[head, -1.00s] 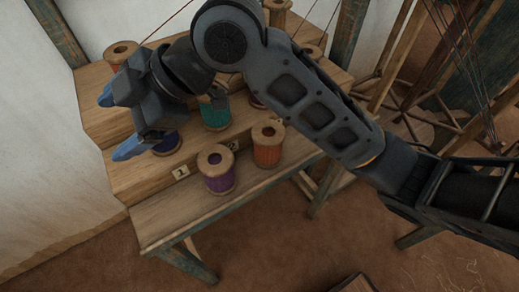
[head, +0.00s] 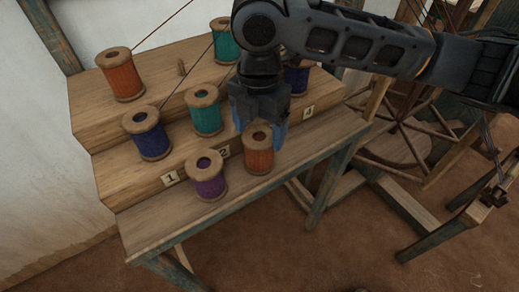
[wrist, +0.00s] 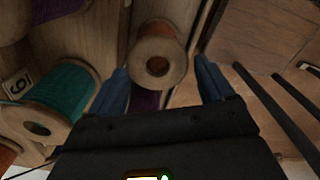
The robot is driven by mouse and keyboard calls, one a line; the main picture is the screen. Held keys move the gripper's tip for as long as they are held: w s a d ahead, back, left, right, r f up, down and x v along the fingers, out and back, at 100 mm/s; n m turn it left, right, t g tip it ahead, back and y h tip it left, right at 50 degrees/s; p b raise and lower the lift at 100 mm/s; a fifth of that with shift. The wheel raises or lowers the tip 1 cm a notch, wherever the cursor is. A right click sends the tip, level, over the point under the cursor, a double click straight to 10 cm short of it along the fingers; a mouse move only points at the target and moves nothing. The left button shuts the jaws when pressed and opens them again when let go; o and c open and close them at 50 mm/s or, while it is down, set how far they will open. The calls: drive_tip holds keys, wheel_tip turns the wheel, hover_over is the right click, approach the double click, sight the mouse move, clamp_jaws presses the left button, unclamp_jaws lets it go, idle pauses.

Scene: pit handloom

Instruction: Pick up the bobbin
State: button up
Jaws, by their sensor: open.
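Several wooden bobbins wound with coloured thread stand upright on a stepped wooden rack; the task does not say which one. An orange bobbin (head: 258,160) stands on the lowest step, right of a purple bobbin (head: 211,186). My gripper (head: 261,138) is open and empty, just above and behind the orange bobbin's top. In the wrist view the orange bobbin (wrist: 170,32) lies between and beyond my two blue fingers (wrist: 160,72), with a gap on each side. The purple bobbin (wrist: 145,100) is partly hidden there behind my gripper.
On the middle step stand a blue bobbin (head: 152,141) and a teal bobbin (head: 206,116), near number cards. Another orange bobbin (head: 124,80) and a second teal one (head: 222,45) stand higher. Threads run upward. A wooden spoked frame (head: 405,145) stands right of the rack.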

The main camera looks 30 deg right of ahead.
wheel_tip(320, 180, down, 6)
drive_tip(key=shift+w+d+r, duration=0.1)
drive_tip(key=shift+w+r, duration=0.05)
drive_tip(key=shift+c, duration=0.3)
drive_tip(key=c, duration=0.7)
drive_tip(key=shift+r, duration=0.1)
